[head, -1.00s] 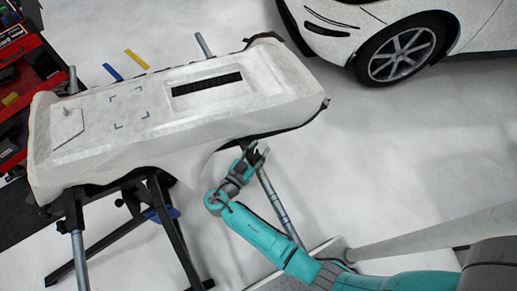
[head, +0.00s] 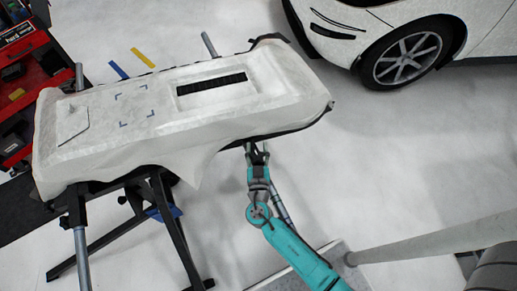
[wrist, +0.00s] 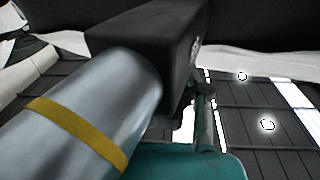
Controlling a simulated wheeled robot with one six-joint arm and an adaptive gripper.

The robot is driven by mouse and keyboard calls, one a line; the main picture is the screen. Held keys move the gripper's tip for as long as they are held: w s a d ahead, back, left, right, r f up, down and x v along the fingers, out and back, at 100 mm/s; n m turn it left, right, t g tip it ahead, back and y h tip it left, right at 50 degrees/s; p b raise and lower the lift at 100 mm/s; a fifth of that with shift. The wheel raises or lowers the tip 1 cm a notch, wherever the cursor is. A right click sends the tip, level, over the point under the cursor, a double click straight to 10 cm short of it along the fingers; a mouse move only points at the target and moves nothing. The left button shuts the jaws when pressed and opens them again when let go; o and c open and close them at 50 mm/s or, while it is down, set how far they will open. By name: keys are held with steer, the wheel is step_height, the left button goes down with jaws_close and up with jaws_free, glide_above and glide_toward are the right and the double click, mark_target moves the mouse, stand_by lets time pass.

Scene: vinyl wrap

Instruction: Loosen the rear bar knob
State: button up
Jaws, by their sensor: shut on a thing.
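My gripper (head: 256,152) is at the panel's near edge in the head view, its fingers pointing up to the underside. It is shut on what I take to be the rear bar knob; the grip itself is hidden. A grey metal bar (head: 283,206) slants down beside my arm. In the wrist view a large grey bar (wrist: 120,85) with a yellow band runs into a black block (wrist: 150,40). A small dark rounded part (wrist: 206,92) shows right of the block; I cannot tell if it is the knob or a finger.
The white-wrapped panel (head: 150,140) lies on a black stand (head: 160,215). Another bar (head: 80,255) hangs at its near left. A red tool cart (head: 50,70) stands left and a white car (head: 465,30) back right. Floor right of the panel is clear.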

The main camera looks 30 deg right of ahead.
steer(key=shift+a+f+n+t+y, duration=0.1)
steer(key=shift+n+t+y, duration=0.2)
steer(key=shift+n+y, duration=0.4)
steer(key=shift+y, duration=0.4)
steer(key=o, duration=0.9)
steer(key=v, duration=1.2)
